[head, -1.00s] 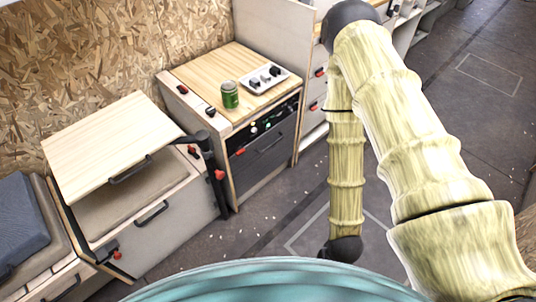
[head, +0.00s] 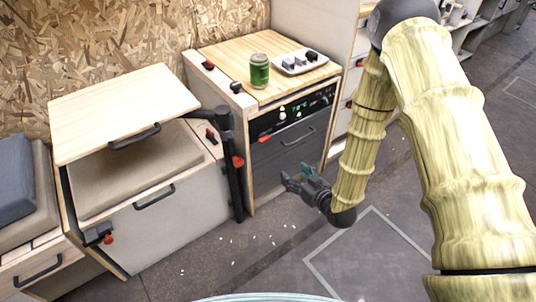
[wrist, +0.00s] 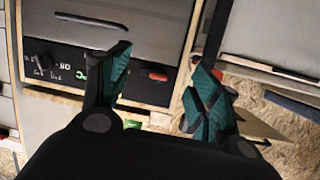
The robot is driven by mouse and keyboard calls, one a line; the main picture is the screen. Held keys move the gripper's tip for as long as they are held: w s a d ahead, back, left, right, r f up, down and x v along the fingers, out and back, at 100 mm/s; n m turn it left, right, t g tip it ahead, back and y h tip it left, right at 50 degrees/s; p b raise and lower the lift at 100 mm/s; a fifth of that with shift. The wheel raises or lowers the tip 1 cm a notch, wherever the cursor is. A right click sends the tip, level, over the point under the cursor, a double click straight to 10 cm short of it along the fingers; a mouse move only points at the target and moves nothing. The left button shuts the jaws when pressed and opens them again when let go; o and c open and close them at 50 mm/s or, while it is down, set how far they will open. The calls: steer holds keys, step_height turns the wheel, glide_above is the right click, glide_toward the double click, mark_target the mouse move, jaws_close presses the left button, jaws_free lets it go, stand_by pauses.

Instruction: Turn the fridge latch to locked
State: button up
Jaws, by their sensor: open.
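The fridge (head: 290,150) is the dark-fronted unit in the middle of the head view, under a wooden top, with a display strip and a bar handle. A small red latch (head: 264,138) sits at the upper left of its front; its exact angle is too small to tell. In the wrist view, a red latch (wrist: 157,76) shows between my fingertips, beside the dark handle (wrist: 92,20). My gripper (head: 288,182) is open and empty, in front of the fridge and lower than the latch. Its teal-padded fingers (wrist: 160,62) are spread, apparently clear of the latch.
A dark post (head: 232,165) with a red knob stands left of the fridge. Left of it, a bench has a raised wooden lid (head: 110,110). The floor in front is open.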

mark_target(266, 140)
steer(key=w+a+r+y+b, duration=0.1)
steer(key=w+a+b, duration=0.1)
steer(key=w+a, duration=0.1)
steer(key=w+a+r+n+t+y+b, duration=0.1)
steer(key=w+a, duration=0.2)
steer(key=w, duration=0.3)
steer(key=w+a+r+t+y+b, duration=0.1)
steer(key=w+a+b, duration=0.1)
steer(key=w+a, duration=0.1)
steer(key=shift+w+a+n+b, duration=0.2)
steer(key=shift+w+n+b, duration=0.2)
steer(key=shift+w, duration=0.25)
steer(key=c, duration=1)
